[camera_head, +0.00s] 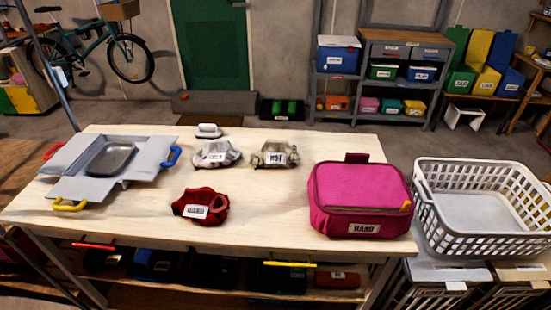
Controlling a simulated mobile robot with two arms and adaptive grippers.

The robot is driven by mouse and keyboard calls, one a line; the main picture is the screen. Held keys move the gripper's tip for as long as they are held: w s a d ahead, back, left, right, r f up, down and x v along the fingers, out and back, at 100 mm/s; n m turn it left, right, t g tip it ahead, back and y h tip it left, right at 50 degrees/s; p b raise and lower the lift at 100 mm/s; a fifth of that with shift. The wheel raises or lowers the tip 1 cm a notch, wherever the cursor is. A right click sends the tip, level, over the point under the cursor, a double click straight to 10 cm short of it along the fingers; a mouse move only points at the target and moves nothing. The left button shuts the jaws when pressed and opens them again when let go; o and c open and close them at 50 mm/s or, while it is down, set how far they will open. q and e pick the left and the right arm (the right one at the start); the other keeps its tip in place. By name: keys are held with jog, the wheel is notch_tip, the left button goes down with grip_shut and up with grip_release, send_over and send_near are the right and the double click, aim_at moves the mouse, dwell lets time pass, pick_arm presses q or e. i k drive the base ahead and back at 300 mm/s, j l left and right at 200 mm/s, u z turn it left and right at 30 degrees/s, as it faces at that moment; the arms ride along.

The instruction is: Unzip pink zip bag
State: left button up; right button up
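A pink zip bag (362,200) stands on the right end of the wooden table. It looks closed. Neither my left gripper nor my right gripper is in view.
On the wooden table (270,215) lie a red labelled cloth item (201,205), two crumpled labelled items (216,153) (273,154), a small pale object (208,131) and an opened grey box (112,165) with coloured handles. A white laundry basket (480,240) stands close right of the bag. The table's middle front is clear.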

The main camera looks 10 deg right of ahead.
aim_at(405, 208)
jog(key=z, duration=1.35)
